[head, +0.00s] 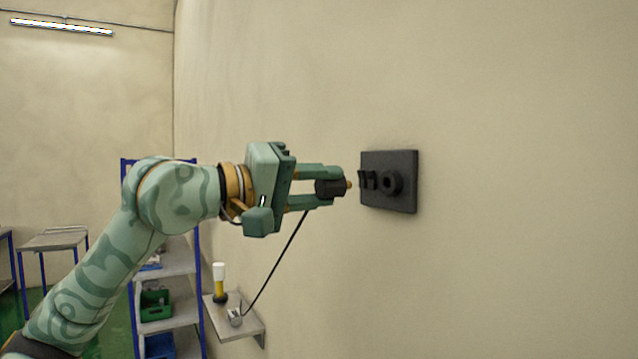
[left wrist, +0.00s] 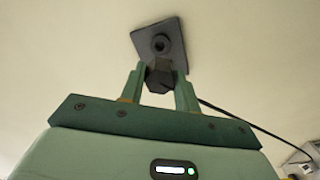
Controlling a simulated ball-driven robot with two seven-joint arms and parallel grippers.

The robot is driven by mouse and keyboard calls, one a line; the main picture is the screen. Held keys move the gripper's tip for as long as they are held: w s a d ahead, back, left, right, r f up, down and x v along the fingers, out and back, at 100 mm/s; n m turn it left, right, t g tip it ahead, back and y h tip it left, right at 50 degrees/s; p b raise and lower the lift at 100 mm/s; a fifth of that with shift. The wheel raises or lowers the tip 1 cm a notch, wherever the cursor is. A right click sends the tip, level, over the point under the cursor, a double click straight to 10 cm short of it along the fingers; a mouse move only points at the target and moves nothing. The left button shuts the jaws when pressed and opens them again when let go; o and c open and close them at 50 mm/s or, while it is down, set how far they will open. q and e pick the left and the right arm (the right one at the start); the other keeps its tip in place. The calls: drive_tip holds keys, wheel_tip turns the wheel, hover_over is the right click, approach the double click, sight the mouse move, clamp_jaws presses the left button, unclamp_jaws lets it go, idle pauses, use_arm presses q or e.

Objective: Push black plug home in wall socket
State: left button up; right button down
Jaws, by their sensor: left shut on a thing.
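The wall socket is a dark plate (head: 405,165) on the wall, with a round socket hole and two small dark blocks to its left. In the left wrist view the plate (left wrist: 176,32) lies straight ahead, its round hole showing. My left gripper (head: 328,188) is shut on the black plug (head: 326,189). The plug's brass-coloured tip points right at the socket, with a gap between tip and socket. The plug (left wrist: 158,77) also shows between the fingers in the left wrist view. A black cable hangs from it. My right gripper is not in view.
A small wall shelf (head: 247,328) below holds a yellow and white object (head: 219,281) and a grey fitting (head: 235,317) where the cable ends. A blue-framed rack (head: 183,262) with bins stands behind my arm. The wall around the socket is clear.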

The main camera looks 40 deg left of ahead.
sight(344, 183)
use_arm(q)
drive_tip(key=shift+a, duration=0.1)
drive_tip(key=shift+w+d+r+p, duration=0.2)
drive_tip(key=shift+w+d+p, duration=0.15)
drive_tip(key=shift+w+p, duration=0.4)
drive_tip(key=p+x, duration=0.2)
drive_tip(key=shift+w+d, duration=0.1)
drive_tip(key=shift+w, duration=0.2)
drive_tip(key=shift+w+d+f+p, duration=0.2)
drive_tip(key=shift+w+d+p, duration=0.15)
drive_tip(key=shift+w+p, duration=0.2)
drive_tip(key=shift+w, duration=0.1)
drive_tip(key=shift+p+x, duration=0.75)
drive_tip(key=shift+x, duration=0.65)
idle(0.4)
drive_tip(key=o, duration=1)
drive_tip(key=shift+o, duration=0.2)
